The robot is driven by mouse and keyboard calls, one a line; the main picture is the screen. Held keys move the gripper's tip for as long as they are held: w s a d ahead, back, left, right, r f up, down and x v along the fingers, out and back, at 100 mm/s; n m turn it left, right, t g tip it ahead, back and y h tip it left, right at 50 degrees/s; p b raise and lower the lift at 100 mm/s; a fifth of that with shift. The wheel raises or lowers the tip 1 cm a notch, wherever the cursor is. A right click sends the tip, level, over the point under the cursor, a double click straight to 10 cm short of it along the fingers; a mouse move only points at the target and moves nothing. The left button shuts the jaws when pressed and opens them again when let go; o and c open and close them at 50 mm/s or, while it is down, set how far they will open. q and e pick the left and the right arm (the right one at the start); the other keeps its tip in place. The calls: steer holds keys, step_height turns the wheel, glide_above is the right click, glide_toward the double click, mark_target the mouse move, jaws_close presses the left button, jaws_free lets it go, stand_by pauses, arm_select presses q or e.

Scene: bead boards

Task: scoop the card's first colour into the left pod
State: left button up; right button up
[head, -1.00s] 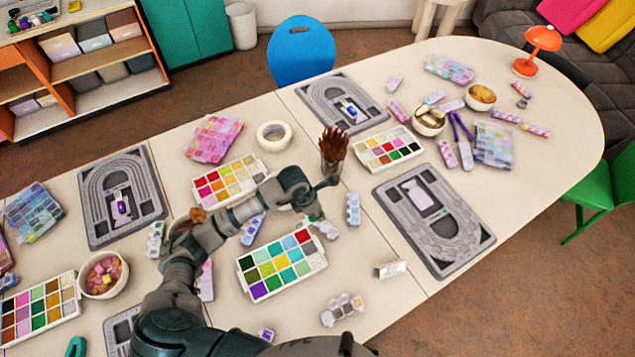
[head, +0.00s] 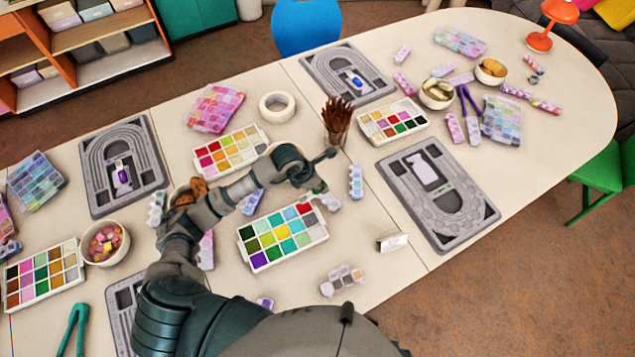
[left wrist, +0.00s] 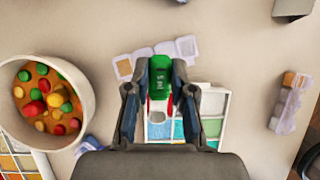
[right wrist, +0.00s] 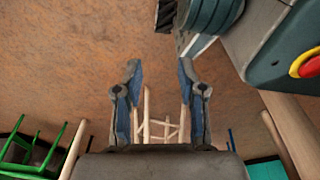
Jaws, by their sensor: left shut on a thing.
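My left gripper (left wrist: 160,92) is shut on a green scoop-like tool (left wrist: 160,72) with a red-and-white part below it. In the head view my left gripper (head: 318,188) hangs over the back edge of a white bead tray (head: 284,238) with several coloured compartments. The tray (left wrist: 212,104) shows partly behind the fingers in the left wrist view. A small white folded card (head: 392,242) stands right of the tray; its colours are too small to read. Pale open pods (left wrist: 150,54) lie just beyond the tool. I cannot tell which is the left pod. My right gripper (right wrist: 160,85) is open and empty above the floor.
A bowl of red, green and yellow pieces (left wrist: 82,66) stands left of my left gripper. A cup of brown sticks (head: 337,122) stands behind it. Grey bead boards (head: 399,197) flank the area. The table front near the card is mostly clear.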

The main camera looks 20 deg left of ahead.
mark_target(313, 193)
arm_select(q)
steer(key=shift+d, duration=0.8)
steer(key=shift+s+d+f+b, duration=0.1)
steer(key=shift+s+f+b, duration=0.05)
steer(key=shift+b, duration=0.3)
steer(key=a, duration=0.1)
steer(key=a+b, duration=0.1)
steer(key=shift+s+a+f+t+h, duration=0.1)
steer(key=shift+a+f+t+h, duration=0.3)
steer(key=shift+f, duration=0.1)
steer(key=shift+s+d+b, duration=0.15)
steer(key=shift+d+b, duration=0.35)
steer(key=shift+d, duration=0.25)
steer(key=shift+d+f, duration=0.2)
steer(key=shift+f, duration=0.1)
steer(key=shift+s+a+f+b, duration=0.2)
steer(key=shift+a+f+b, duration=0.55)
steer(key=shift+a+f, duration=0.3)
steer(key=shift+d+r, duration=0.1)
steer(key=shift+d, duration=0.65)
steer(key=shift+a, duration=0.65)
arm_select(e)
steer(key=w+a+r, duration=0.1)
steer(key=w+r, duration=0.6)
steer(key=r, duration=0.3)
steer(key=shift+a+t, duration=0.15)
steer(key=shift+t, duration=0.15)
